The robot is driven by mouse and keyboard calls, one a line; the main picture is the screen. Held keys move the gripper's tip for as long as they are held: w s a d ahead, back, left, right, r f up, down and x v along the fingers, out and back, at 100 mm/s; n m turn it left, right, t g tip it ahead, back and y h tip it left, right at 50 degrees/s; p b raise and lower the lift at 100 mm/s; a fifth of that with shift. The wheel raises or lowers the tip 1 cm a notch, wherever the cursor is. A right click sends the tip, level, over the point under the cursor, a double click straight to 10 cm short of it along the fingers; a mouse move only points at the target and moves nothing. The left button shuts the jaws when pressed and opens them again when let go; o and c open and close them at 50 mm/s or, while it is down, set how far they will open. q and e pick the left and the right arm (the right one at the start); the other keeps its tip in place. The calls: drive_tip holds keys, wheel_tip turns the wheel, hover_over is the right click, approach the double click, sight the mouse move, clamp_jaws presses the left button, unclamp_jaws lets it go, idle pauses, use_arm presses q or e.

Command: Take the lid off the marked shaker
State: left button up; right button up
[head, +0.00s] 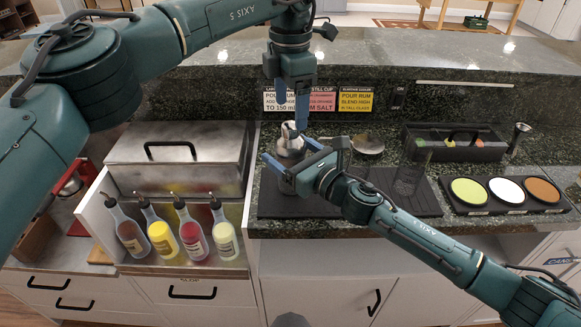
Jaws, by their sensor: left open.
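The metal shaker (289,158) stands on the dark mat (403,200) on the counter, with its narrower silver top (289,130) upward. My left gripper (291,112) points down just above the shaker top, open, with its blue fingers apart. One finger is left of the top and the other is at its right. My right gripper (284,147) reaches in from the lower right, with one blue finger on each side of the shaker body. I cannot tell whether these fingers touch it. Any mark on the shaker is not readable.
Sign cards (356,101) stand behind. A strainer or small pan (367,146) and a clear glass (407,180) are to the right. A dark caddy (455,146), a jigger (518,137) and a tray of coloured discs (506,208) stand further right. Several bottles (193,237) and a metal box (180,160) are left.

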sight(291, 124)
drive_tip(key=c, duration=1.4)
use_arm(q)
drive_tip(key=shift+o, duration=0.5)
drive_tip(key=n, duration=0.2)
drive_tip(key=r+n, duration=0.1)
drive_tip(key=n, duration=0.3)
drive_tip(key=r+n, duration=0.1)
drive_tip(key=n, duration=0.4)
drive_tip(key=shift+d+r, duration=0.1)
drive_tip(key=shift+r, duration=0.25)
drive_tip(key=n, duration=0.2)
drive_tip(key=r+n, duration=0.1)
drive_tip(key=n, duration=0.3)
drive_tip(key=r+n, duration=0.1)
drive_tip(key=n, duration=0.2)
drive_tip(key=shift+s, duration=0.1)
drive_tip(key=shift+f+n, duration=0.3)
drive_tip(key=shift+f, duration=0.1)
wheel_tip(291, 124, down, 11)
drive_tip(key=shift+f, duration=0.15)
